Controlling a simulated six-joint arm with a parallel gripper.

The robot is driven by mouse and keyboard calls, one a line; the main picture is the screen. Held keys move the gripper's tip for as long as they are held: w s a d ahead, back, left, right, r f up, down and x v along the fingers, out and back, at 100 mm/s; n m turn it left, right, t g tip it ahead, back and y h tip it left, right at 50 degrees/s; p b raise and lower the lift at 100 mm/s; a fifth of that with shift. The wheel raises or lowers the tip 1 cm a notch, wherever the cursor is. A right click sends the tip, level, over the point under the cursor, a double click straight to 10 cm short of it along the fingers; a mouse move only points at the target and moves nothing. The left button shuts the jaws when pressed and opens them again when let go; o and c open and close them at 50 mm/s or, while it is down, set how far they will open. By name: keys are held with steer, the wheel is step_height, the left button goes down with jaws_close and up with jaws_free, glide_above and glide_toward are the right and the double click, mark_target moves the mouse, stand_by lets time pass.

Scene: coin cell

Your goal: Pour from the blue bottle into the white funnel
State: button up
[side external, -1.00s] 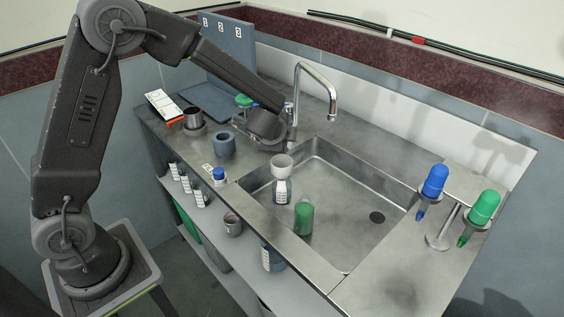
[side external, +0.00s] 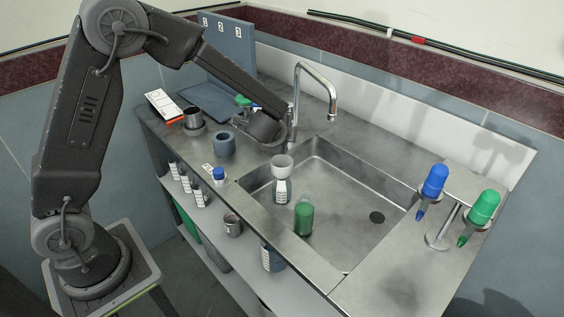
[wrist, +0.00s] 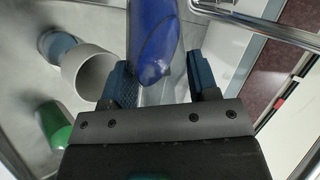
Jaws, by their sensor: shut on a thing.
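The white funnel (side external: 282,161) sits upright on a small labelled bottle (side external: 281,190) in the sink. Its wide mouth also shows left of my jaws in the wrist view (wrist: 88,75). My gripper (wrist: 158,65) is shut on the blue bottle (wrist: 155,32), which runs up out of the wrist view between the fingers. In the side view my gripper (side external: 266,126) is beside the tap, behind and above the funnel. There the arm hides nearly all of the held bottle, so I cannot tell its tilt or whether anything flows.
The tap (side external: 318,78) stands close to my gripper. A green bottle (side external: 304,217) is in the sink. Blue (side external: 435,180) and green (side external: 484,207) droppers hang on a stand at right.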

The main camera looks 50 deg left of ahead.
steer(key=shift+r+m+t+y, duration=0.2)
steer(key=shift+r+t+y, duration=0.05)
steer(key=shift+t+y, duration=0.35)
steer(key=shift+r+m+t+y, duration=0.2)
steer(key=shift+t+y, duration=0.4)
stand_by(4.0)
steer(key=shift+f+t+y, duration=0.3)
steer(key=shift+f+y, duration=0.05)
steer(key=shift+y, duration=0.05)
stand_by(1.5)
steer(key=shift+r, duration=0.1)
steer(key=shift+w+a+r+h, duration=0.1)
steer(key=shift+r+h, duration=0.3)
steer(key=shift+r, duration=0.2)
steer(key=shift+f+n+g+h, duration=0.4)
steer(key=shift+f+g+h, duration=0.15)
steer(key=shift+g+h, duration=0.5)
steer(key=shift+f+g, duration=0.15)
steer(key=shift+g, duration=0.2)
steer(key=shift+f+g+h, duration=0.1)
steer(key=shift+g+h, duration=0.2)
steer(key=shift+h, duration=0.05)
